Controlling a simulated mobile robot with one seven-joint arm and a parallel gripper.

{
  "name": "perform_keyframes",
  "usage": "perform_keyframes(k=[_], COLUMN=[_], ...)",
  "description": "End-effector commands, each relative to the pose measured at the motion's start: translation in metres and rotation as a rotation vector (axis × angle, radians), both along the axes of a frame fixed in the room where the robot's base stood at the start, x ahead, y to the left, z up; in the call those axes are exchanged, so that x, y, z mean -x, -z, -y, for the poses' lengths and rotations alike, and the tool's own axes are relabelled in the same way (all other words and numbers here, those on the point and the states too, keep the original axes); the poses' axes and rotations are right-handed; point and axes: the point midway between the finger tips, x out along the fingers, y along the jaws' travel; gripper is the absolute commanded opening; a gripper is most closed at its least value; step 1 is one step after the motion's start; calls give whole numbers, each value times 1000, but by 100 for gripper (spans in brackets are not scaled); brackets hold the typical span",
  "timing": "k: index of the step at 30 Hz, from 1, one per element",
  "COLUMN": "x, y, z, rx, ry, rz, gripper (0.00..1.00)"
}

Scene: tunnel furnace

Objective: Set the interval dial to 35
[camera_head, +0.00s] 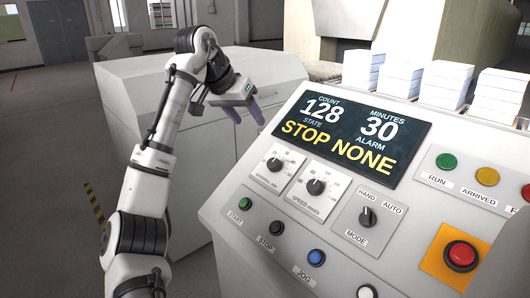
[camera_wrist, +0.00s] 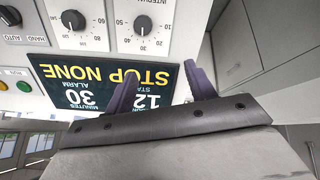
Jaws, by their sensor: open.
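The interval dial (camera_head: 274,163) is a black knob on a white square plate, the leftmost of two dials below the display. It also shows upside down near the top of the wrist view (camera_wrist: 142,23), with scale numbers from 10 to 60 around it. Its exact pointer mark is too small to read. The dark display (camera_head: 352,133) reads 128 count, 30 minutes, state STOP and alarm NONE. My gripper (camera_head: 245,112) is open and empty, with its purple fingers above and left of the panel, apart from the dial. The fingers also show in the wrist view (camera_wrist: 162,76).
The speed dial (camera_head: 316,187) sits just right of the interval dial, then the mode switch (camera_head: 367,216). Start (camera_head: 245,204), stop (camera_head: 277,228) and jog (camera_head: 316,257) buttons lie below. A red emergency button (camera_head: 462,254) is at right. White stacks (camera_head: 440,85) stand behind the panel.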

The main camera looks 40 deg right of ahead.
Motion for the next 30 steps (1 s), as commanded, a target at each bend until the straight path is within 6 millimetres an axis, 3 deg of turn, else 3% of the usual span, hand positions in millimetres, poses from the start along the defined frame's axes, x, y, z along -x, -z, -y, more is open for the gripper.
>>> perform_keyframes(k=[3,8,24,30], x=[19,25,28,28], y=[1,12,105,124], z=[4,8,50,59], rx=[-117,-159,-155,-154], ry=[47,64,63,62], rz=[-55,-76,-75,-74], gripper=[55,55,55,55])
